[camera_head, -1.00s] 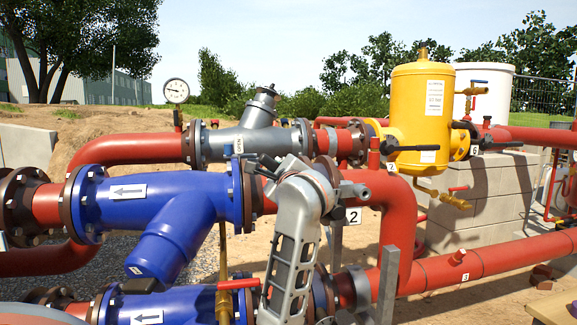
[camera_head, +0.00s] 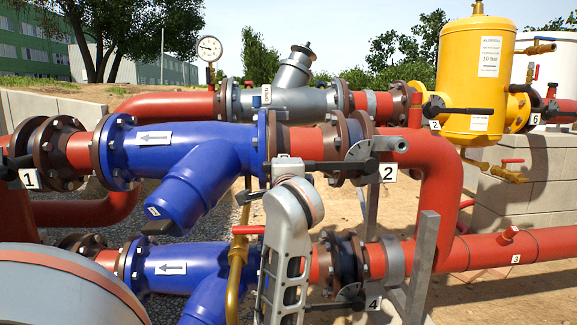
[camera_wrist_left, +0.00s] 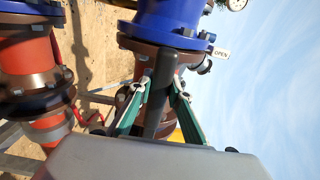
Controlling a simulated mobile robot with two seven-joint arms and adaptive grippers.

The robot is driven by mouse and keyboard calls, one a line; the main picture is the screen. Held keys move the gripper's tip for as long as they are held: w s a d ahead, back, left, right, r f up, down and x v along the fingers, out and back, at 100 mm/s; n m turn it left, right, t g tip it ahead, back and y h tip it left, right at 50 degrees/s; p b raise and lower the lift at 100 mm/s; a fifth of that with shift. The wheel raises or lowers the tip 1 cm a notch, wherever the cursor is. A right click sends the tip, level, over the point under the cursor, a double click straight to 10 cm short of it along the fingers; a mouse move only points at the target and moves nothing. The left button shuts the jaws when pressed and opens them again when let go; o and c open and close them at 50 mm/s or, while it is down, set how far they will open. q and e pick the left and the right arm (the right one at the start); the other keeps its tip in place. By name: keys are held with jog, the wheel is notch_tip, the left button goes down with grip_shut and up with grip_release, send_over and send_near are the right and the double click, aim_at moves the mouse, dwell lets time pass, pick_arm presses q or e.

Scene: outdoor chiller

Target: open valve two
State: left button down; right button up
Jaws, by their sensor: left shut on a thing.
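Valve two (camera_head: 355,135) is a dark-flanged valve in the upper red pipe, right of the blue strainer, above the number 2 plate (camera_head: 388,173). Its black lever (camera_head: 330,165) runs sideways toward a grey quarter-round plate. In the left wrist view my left gripper (camera_wrist_left: 158,100) is closed around the black lever (camera_wrist_left: 161,112), with a finger on each side. A white OPEN tag (camera_wrist_left: 221,53) is beside the blue flange there. My right gripper is out of view.
The blue strainer (camera_head: 180,155) is left of the valve. Below run a second blue strainer (camera_head: 170,270) and valve four, with its number 4 plate (camera_head: 374,303). A brass pipe (camera_head: 237,265) stands left of my arm. A yellow tank (camera_head: 475,80) is at the right.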

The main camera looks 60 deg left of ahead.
pick_arm(q)
jog(key=shift+w+f, duration=0.1)
jog(key=shift+f, duration=0.2)
jog(key=c, duration=1.8)
grip_release()
jog(key=shift+c, duration=0.2)
jog(key=shift+d+r, duration=0.1)
jog(key=v, duration=0.7)
jog(key=shift+d, duration=0.2)
